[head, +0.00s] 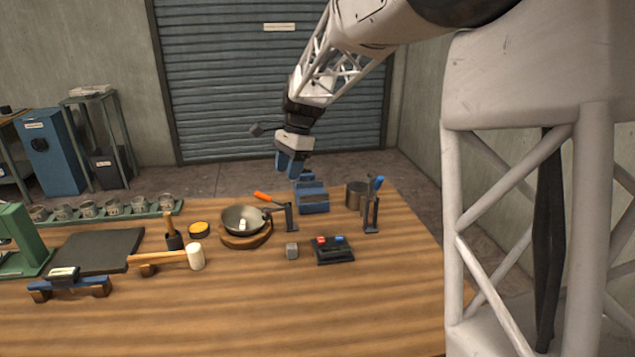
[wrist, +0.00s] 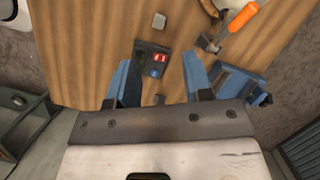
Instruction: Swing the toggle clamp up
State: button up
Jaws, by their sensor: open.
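A dark upright bracket (head: 291,217) with an orange-handled lever (head: 265,196) stands right of the bowl (head: 242,219). The orange lever slants toward the bowl; it also shows at the top right of the wrist view (wrist: 244,15). A second dark bracket (head: 371,216) stands farther right, its blue handle (head: 377,184) pointing up. Both look like toggle clamps; I cannot tell which one is meant. My gripper (head: 291,164) is above the back of the table, over the blue vise (head: 313,200). In the wrist view its blue fingers (wrist: 160,82) are spread wide with nothing held.
A black box with red and blue buttons (head: 334,250) and a grey cube (head: 292,251) lie in front of the brackets. A metal cup (head: 356,195) stands by the blue handle. A mallet (head: 195,256) lies left. The front of the table is clear.

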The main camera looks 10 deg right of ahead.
jog(key=s+d+r+n, duration=0.1)
jog(key=s+d+n, duration=0.1)
jog(key=s, duration=0.5)
jog(key=s+d+r+n+t+h, duration=0.1)
jog(key=s+d+r+n, duration=0.1)
jog(key=s, duration=0.6)
jog(key=shift+d+r+t, duration=0.2)
jog(key=shift+d+t, duration=0.1)
jog(key=shift+s, duration=0.2)
jog(key=s+d+f+n+t, duration=0.1)
jog(key=s+d+f+n, duration=0.1)
jog(key=s, duration=0.7)
jog(key=s+d+f+n+h, duration=0.1)
jog(key=s+d+f+n, duration=0.1)
jog(key=s, duration=0.7)
jog(key=s+d+f+n+t+h, duration=0.1)
jog(key=s+n, duration=0.3)
jog(key=s, duration=0.5)
jog(key=shift+s+d+f+t, duration=0.2)
jog(key=shift+d+f+t, duration=0.1)
jog(key=shift+d+f, duration=0.15)
